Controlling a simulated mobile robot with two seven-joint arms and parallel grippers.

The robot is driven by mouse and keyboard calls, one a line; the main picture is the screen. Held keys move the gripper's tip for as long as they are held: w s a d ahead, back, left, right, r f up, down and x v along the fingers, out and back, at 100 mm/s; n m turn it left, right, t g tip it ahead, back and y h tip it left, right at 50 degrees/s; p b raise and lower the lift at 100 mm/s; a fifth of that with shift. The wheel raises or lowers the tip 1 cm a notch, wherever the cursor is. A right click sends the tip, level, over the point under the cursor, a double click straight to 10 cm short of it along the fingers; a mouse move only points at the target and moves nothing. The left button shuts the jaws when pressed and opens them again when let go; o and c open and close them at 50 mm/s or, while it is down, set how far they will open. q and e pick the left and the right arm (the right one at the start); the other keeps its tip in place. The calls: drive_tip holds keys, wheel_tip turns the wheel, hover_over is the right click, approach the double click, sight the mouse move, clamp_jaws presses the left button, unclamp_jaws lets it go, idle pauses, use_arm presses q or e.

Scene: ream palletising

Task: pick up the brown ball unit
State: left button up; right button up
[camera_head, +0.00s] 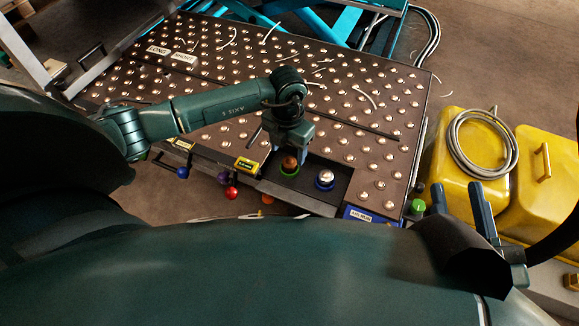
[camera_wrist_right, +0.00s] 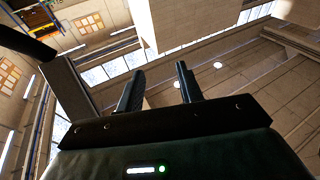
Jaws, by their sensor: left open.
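The brown ball unit (camera_head: 289,163) is a brown ball in a green ring, in the dark tray (camera_head: 322,200) at the table's front edge. My right gripper (camera_head: 461,198) is open and empty at the right, pointing up, away from the table. Its two separated fingers show in the right wrist view (camera_wrist_right: 160,84), with nothing between them.
Yellow containers (camera_head: 453,160) stand at the right.

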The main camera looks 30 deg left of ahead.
use_arm(q)
drive_tip(key=f, duration=0.1)
drive_tip(key=f+b, duration=0.2)
drive_tip(key=f, duration=0.1)
drive_tip(key=shift+w+d+f, duration=0.1)
drive_tip(key=shift+w, duration=0.25)
drive_tip(key=shift+f+b, duration=0.3)
drive_tip(key=shift+f, duration=0.1)
use_arm(e)
drive_tip(key=shift+w+r+n+t+y, duration=0.25)
drive_tip(key=shift+r+n+t+y, duration=0.1)
drive_tip(key=shift+r, duration=0.25)
drive_tip(key=shift+w+r+n+t+y, duration=0.25)
drive_tip(key=shift+r+n+y, duration=0.1)
drive_tip(key=shift+r, duration=0.2)
use_arm(q)
drive_tip(key=shift+c, duration=0.3)
drive_tip(key=c, duration=1.1)
